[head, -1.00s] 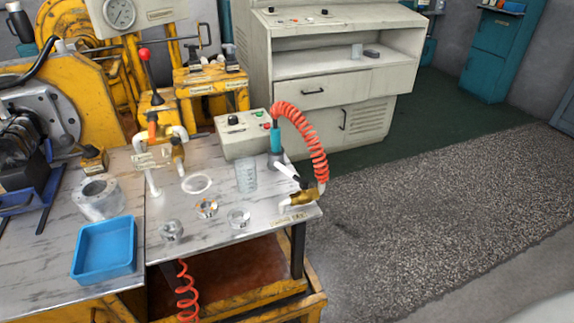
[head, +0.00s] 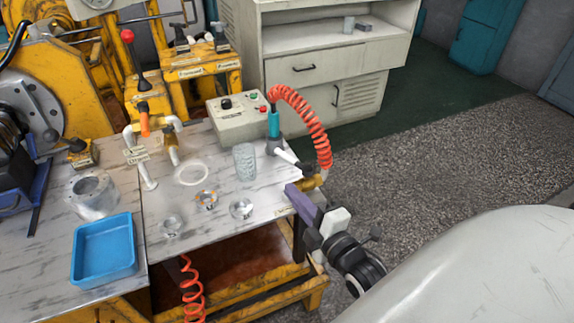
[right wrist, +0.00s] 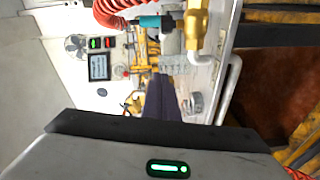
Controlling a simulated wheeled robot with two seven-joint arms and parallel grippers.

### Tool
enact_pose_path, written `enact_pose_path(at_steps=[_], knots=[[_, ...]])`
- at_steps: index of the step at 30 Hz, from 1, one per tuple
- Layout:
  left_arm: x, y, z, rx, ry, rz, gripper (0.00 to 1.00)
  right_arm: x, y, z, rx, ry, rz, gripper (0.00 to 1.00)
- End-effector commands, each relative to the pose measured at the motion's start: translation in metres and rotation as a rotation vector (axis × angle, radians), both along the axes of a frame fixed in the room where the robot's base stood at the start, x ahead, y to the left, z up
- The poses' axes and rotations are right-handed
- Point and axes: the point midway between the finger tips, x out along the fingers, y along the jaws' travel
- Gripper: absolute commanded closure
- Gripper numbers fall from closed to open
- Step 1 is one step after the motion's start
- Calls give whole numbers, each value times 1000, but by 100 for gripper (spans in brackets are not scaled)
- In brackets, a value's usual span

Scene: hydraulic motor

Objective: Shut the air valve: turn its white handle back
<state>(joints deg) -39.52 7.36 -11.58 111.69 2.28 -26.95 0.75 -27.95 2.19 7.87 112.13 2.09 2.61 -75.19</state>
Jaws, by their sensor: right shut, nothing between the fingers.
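The air valve (head: 314,182) is a brass body at the right corner of the bench top. Its white handle (head: 285,155) slants up and left from it, beside the teal tool. The brass body also shows at the top of the right wrist view (right wrist: 198,25). My right gripper (head: 291,189) is shut and empty, its purple-grey fingers close to the valve on the near side and partly over the bench corner. I cannot tell whether they touch the valve. In the right wrist view the shut fingers (right wrist: 160,80) point up below and left of the valve. My left gripper is not in view.
A red coiled hose (head: 315,125) arches from the teal tool (head: 274,122) to the valve. A grey control box (head: 238,118) stands behind. A glass (head: 244,162), a white ring (head: 192,173) and small metal parts lie left. A blue tray (head: 104,250) sits further left.

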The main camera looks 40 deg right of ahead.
Motion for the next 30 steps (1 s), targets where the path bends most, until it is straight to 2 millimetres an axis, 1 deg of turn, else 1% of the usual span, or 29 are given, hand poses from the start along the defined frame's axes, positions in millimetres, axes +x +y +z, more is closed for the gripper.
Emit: enact_pose_path(at_steps=[5, 12, 16, 18, 22, 26, 30], knots=[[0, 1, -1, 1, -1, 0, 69, 23, -3, 1, -10, -6, -2, 100], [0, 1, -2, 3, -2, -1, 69, 74, -9, -2, -8, -5, -1, 100], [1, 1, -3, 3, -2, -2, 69, 100, -12, -3, -6, -3, 0, 100], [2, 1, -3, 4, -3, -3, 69, 99, -25, -8, -13, 2, 0, 100], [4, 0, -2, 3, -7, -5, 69, 101, -40, -11, -11, 1, 1, 100], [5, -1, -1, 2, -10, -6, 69, 102, -48, -12, -8, 0, 0, 100], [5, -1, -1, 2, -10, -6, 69, 102, -50, -12, -7, 0, -1, 100]])
